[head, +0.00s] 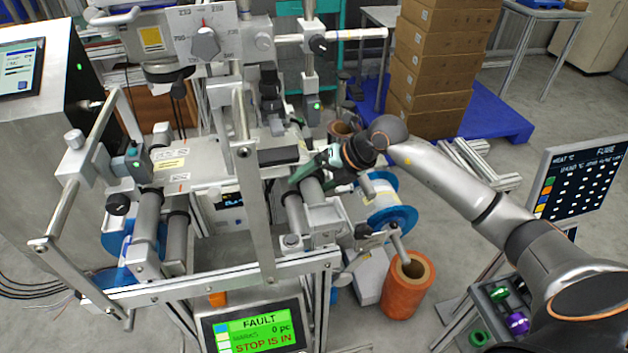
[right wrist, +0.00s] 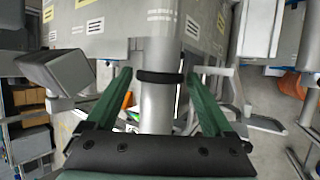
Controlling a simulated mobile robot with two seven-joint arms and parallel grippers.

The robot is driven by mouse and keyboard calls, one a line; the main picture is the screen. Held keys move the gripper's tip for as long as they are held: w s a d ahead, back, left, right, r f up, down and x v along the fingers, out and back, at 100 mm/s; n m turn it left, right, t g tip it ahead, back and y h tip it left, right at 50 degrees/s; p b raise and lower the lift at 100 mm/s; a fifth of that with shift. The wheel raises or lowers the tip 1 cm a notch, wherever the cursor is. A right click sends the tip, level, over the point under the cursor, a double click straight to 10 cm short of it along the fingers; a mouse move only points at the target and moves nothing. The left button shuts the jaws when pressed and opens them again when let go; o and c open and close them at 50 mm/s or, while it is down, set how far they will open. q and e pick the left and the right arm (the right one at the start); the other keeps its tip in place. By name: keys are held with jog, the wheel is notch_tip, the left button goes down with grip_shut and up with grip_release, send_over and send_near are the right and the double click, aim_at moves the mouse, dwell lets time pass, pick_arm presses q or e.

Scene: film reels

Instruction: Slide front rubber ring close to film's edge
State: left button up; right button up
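A black rubber ring (right wrist: 160,77) sits around a grey roller (right wrist: 157,108) in the right wrist view. Beyond it, grey film (right wrist: 120,18) with printed marks runs across the top; the ring appears a short way from its edge. In the head view the film (head: 205,158) lies across the middle of the machine. My right gripper (head: 303,178) is over the rollers at the machine's right side. In the right wrist view its green fingers (right wrist: 158,76) are open, one on each side of the ring, with small gaps. My left gripper is not seen.
Metal posts and rails (head: 253,180) stand close left of my right gripper. A blue-flanged reel (head: 392,215) and an orange roll (head: 408,290) are below my right arm. A screen (head: 253,331) at the front reads FAULT and STOP IS IN. Boxes (head: 440,60) stand behind.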

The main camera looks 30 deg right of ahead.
jog(key=shift+o, duration=0.8)
jog(key=v, duration=1.2)
jog(key=shift+s+r, duration=0.15)
jog(key=shift+r, duration=0.1)
